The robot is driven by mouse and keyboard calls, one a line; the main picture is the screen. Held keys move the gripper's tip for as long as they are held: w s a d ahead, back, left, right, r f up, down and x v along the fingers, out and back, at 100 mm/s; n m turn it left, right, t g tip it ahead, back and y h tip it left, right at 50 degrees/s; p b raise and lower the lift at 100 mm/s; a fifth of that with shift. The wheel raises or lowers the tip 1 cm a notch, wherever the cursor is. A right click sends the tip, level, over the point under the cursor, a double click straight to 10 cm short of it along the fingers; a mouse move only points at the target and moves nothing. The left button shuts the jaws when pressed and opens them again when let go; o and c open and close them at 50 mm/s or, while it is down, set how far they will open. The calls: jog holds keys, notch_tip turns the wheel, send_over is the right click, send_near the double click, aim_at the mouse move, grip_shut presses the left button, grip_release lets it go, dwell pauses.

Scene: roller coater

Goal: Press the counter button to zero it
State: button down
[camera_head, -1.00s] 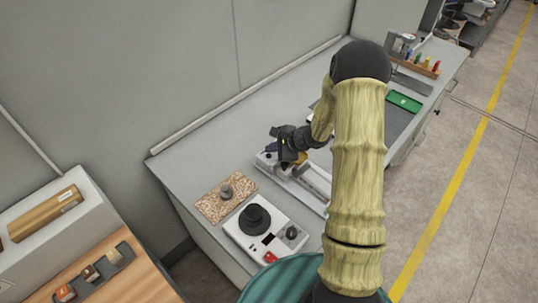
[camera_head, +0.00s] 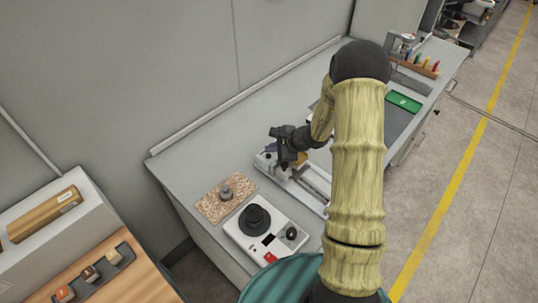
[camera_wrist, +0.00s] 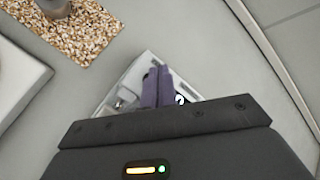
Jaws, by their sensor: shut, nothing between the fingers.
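My gripper (camera_head: 290,160) is over the near end of a long pale apparatus with rails (camera_head: 312,188), on the bench in the head view. In the wrist view, the two purple fingers of my gripper (camera_wrist: 158,72) are together, with nothing between them. They overlap a white-framed device (camera_wrist: 130,82) below. A small round black-and-white part (camera_wrist: 180,99) shows just right of the fingers. I cannot tell whether it is the counter button. Contact between the fingertips and the device cannot be made out. My arm hides part of the apparatus in the head view.
A white unit with a black round top (camera_head: 255,219) stands at the bench's near end. Beside it is a speckled mat (camera_head: 210,207) with a grey metal piece (camera_head: 226,192). A green item (camera_head: 404,102) and a rack of coloured pieces (camera_head: 422,66) are farther back.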

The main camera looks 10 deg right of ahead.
jog(key=shift+s+f+b, duration=0.1)
jog(key=shift+f+b, duration=0.15)
jog(key=shift+b, duration=0.2)
jog(key=shift+s+f+b, duration=0.45)
jog(key=shift+f+b, duration=0.1)
jog(key=shift+b, duration=0.2)
dwell(0.5)
jog(key=shift+s+f+b, duration=0.15)
jog(key=shift+f+b, duration=0.35)
jog(key=shift+b, duration=0.7)
dwell(1.0)
jog(key=shift+a+r, duration=0.15)
jog(key=shift+w+r+p, duration=0.25)
jog(key=shift+r+p, duration=0.1)
jog(key=shift+r, duration=0.2)
jog(key=shift+w+r+p, duration=0.2)
jog(key=shift+r+p, duration=0.1)
jog(key=shift+r, duration=0.2)
jog(key=shift+a+r+p, duration=0.2)
jog(key=shift+r+p, duration=0.45)
jog(key=shift+r, duration=0.6)
jog(key=shift+d+r, duration=0.2)
jog(key=shift+r, duration=0.2)
jog(key=shift+w, duration=0.15)
